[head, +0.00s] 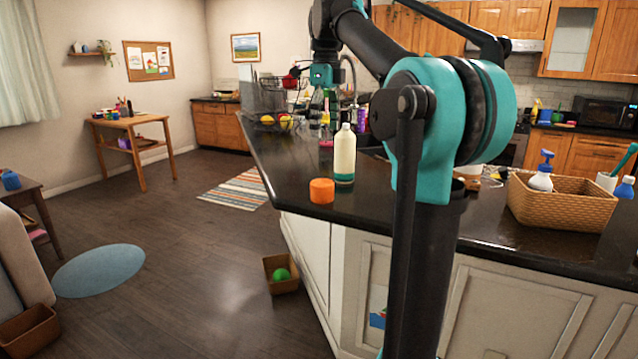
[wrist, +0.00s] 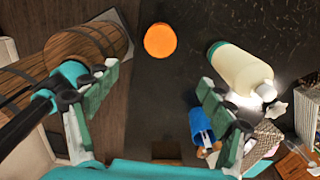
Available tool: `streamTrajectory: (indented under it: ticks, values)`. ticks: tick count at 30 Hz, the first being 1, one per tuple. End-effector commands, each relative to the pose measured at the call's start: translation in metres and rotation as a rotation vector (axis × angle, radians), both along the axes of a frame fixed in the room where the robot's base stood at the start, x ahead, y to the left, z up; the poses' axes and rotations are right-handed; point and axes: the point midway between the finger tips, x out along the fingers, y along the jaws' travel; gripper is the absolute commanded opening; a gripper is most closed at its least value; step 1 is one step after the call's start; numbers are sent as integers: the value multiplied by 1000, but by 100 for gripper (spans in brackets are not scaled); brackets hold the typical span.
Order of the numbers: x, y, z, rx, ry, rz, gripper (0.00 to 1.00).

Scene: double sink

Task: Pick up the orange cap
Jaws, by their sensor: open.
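The orange cap (head: 322,191) stands on the dark countertop near its left front edge, just in front of the cream bottle (head: 344,155). In the wrist view the orange cap (wrist: 160,40) shows as a round disc near the top middle, with clear space around it. My gripper (wrist: 158,78) is open and empty there. Its two fingers are spread wide, and the cap appears beyond the gap between their tips, not touched. In the head view my gripper (head: 327,103) hangs above the counter, behind and higher than the cap. Part of the counter is hidden behind my arm.
The cream bottle (wrist: 240,70) lies close to the right finger in the wrist view, with a blue object (wrist: 201,124) below it. A wicker basket (head: 560,203) with bottles stands on the right of the counter. Fruit (head: 286,120) sits farther back. The counter left of the cap is clear.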

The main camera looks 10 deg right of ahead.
Motion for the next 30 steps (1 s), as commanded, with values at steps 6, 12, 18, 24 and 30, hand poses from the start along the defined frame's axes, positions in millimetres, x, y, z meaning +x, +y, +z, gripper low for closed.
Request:
streamTrajectory:
  ticks: [6,12,18,24,30]
  values:
    - [0,0,-23,0,1,-3,82]
    - [0,0,-63,0,0,-3,82]
    - [-1,1,-100,0,0,-2,82]
    - [0,1,-120,0,0,-2,82]
    - [-1,4,-136,0,0,-1,82]
